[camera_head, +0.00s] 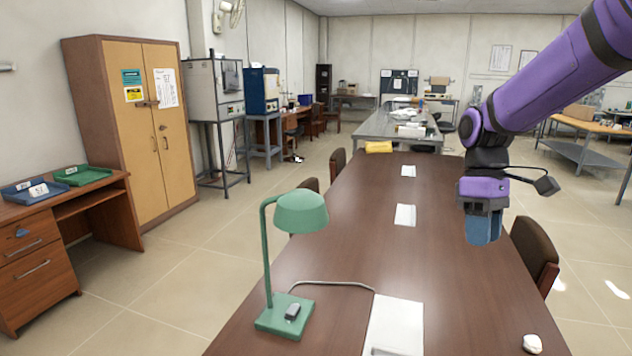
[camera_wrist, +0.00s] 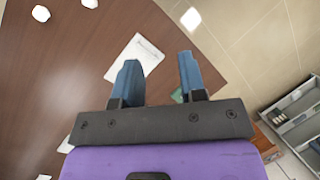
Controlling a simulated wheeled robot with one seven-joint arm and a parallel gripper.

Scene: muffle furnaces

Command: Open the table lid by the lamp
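The green lamp (camera_head: 301,212) stands on its square base on the long brown table (camera_head: 340,235), left of centre. A white flat panel (camera_head: 396,325) lies in the table top to the right of the lamp's base, with a small dark strip at its near edge; it looks like the lid and lies flat. A white panel (camera_wrist: 136,57), probably the same one, shows beyond my fingers in the wrist view. My gripper (camera_head: 484,238) hangs above the table, up and right of the panel and apart from it. In the wrist view its blue fingers (camera_wrist: 158,60) are spread with nothing held.
A cable runs from the lamp toward the panel. A white mouse-like object (camera_head: 532,343) lies at the near right of the table. Pale sheets (camera_head: 406,215) and a yellow object (camera_head: 378,147) lie farther back. A chair (camera_head: 534,254) stands at the right edge.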

